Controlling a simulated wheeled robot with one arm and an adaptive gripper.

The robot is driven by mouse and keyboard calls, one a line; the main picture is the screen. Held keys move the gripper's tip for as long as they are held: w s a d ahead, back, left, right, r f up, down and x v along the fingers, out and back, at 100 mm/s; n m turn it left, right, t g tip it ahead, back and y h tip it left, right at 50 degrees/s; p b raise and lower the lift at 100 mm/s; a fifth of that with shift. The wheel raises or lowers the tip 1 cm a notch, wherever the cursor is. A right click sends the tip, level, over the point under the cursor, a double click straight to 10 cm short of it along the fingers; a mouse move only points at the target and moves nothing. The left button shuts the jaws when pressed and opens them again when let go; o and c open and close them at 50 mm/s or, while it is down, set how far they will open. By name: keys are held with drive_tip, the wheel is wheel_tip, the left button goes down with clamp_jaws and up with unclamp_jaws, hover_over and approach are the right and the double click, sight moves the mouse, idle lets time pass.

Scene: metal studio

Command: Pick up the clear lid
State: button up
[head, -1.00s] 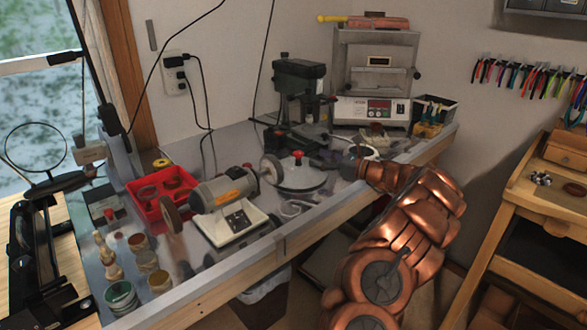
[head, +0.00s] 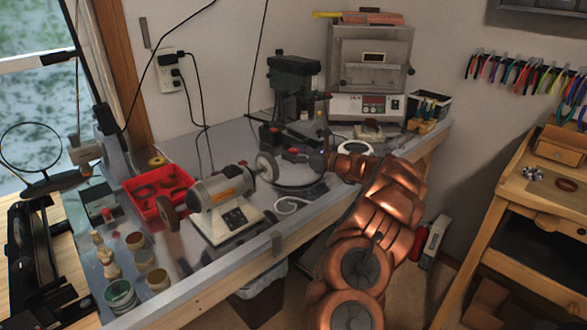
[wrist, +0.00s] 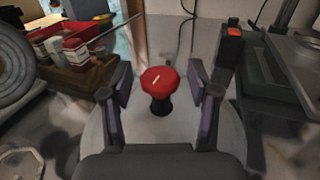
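A round, pale, see-through-looking disc (head: 298,182) with a red knob (head: 293,152) on top lies on the bench; I take it for the clear lid. In the wrist view the red knob (wrist: 160,82) stands upright on a short black stem, on the pale lid (wrist: 232,135). My gripper (wrist: 161,88) is open, with one finger on each side of the knob and gaps on both sides; how far the knob is in depth is hard to tell. In the head view my gripper (head: 318,160) is just right of the knob. My gripper hides the lid's near edge.
A bench grinder (head: 225,205) stands left of the lid, with a red tray (head: 158,192) beyond it. A drill press (head: 292,85) stands behind. A white-rimmed round dish (head: 355,148) and a small kiln (head: 368,75) are at the right. A coiled white cable (head: 290,205) lies in front.

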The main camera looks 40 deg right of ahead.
clamp_jaws()
idle(0.3)
drive_tip(key=shift+r, duration=0.1)
